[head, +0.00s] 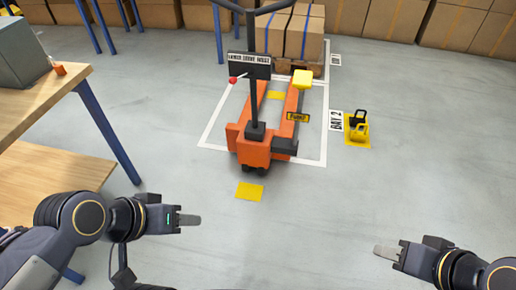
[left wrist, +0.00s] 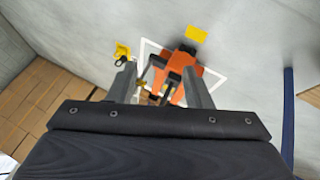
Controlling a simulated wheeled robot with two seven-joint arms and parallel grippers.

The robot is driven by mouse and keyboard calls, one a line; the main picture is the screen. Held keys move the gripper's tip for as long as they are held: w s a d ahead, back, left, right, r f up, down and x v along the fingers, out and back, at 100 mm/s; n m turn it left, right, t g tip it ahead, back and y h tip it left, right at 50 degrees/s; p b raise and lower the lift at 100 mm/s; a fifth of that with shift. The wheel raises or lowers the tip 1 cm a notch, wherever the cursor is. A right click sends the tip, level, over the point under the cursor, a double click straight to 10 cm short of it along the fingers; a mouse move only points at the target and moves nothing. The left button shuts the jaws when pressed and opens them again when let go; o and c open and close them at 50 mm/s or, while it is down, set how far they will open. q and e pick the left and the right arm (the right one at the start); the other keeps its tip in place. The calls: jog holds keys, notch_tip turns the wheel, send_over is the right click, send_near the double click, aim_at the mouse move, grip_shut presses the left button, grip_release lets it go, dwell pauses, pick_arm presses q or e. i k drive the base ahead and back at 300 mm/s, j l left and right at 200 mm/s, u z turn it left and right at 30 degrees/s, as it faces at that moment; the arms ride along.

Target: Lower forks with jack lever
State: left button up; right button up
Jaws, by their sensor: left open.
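An orange pallet jack (head: 257,145) stands on the floor ahead, its forks pointing away toward a loaded pallet. A black handle column rises from it, with a dark sign board (head: 249,66) on it. The jack lever, with a red knob (head: 233,80), sticks out to the left just below the sign. My left gripper (head: 198,220) is low at the left, open and empty, well short of the jack. The jack (left wrist: 184,75) also shows between my left fingers in the left wrist view. My right gripper (head: 378,250) is at the lower right, away from the jack; its finger gap is unclear.
A wooden workbench (head: 40,105) with blue legs stands at the left. Boxes (head: 300,35) sit on a pallet behind the jack, inside a white floor outline. A yellow block (head: 302,79) is at the right fork. A yellow and black item (head: 358,126) lies right. Floor in front is clear.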

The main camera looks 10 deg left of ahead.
aim_at(233, 80)
jog(key=i+j, duration=0.15)
jog(key=i, duration=0.2)
jog(key=i+j, duration=0.15)
jog(key=i, duration=0.2)
jog(key=i+j, duration=0.2)
jog(key=i, duration=0.2)
